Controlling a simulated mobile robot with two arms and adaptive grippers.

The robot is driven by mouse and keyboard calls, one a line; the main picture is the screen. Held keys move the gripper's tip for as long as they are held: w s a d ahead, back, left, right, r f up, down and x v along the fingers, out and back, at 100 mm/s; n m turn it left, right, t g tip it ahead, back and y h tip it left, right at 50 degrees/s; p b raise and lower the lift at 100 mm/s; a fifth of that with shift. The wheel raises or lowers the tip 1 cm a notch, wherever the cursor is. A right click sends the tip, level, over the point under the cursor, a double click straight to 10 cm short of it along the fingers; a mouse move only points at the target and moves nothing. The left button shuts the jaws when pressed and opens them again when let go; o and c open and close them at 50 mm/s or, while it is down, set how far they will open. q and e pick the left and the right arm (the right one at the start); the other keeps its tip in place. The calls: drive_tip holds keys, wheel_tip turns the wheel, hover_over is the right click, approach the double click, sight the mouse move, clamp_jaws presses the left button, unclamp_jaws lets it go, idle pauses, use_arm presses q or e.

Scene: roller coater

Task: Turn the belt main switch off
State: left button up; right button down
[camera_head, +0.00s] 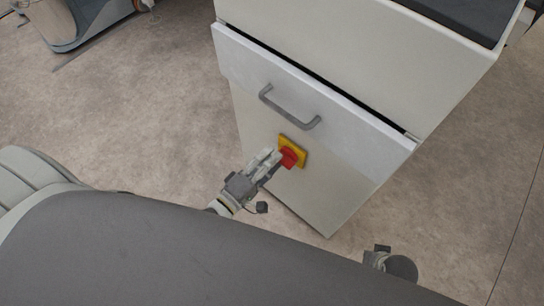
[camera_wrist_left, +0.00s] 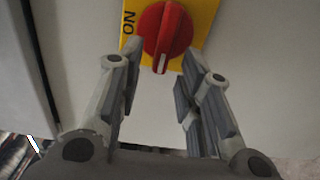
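The belt main switch is a red rotary knob (camera_head: 290,157) on a yellow plate (camera_head: 301,146), on the white cabinet's front below the drawer handle. In the left wrist view the red knob (camera_wrist_left: 167,30) has its white mark pointing down in the picture, and "ON" is printed on the yellow plate (camera_wrist_left: 204,14) left of it. My left gripper (camera_head: 273,161) is at the knob in the head view. In the left wrist view its fingers (camera_wrist_left: 160,62) are open, with the tips on either side of the knob's lower part. Contact cannot be told.
The white cabinet (camera_head: 290,205) has a drawer with a grey handle (camera_head: 290,107) above the switch. A dark top surface (camera_head: 465,15) lies at upper right. Bare floor (camera_head: 130,120) is free left of the cabinet.

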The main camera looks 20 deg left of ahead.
use_arm(q)
drive_tip(key=v, duration=1)
drive_tip(key=shift+s, duration=0.4)
drive_tip(key=shift+a, duration=0.1)
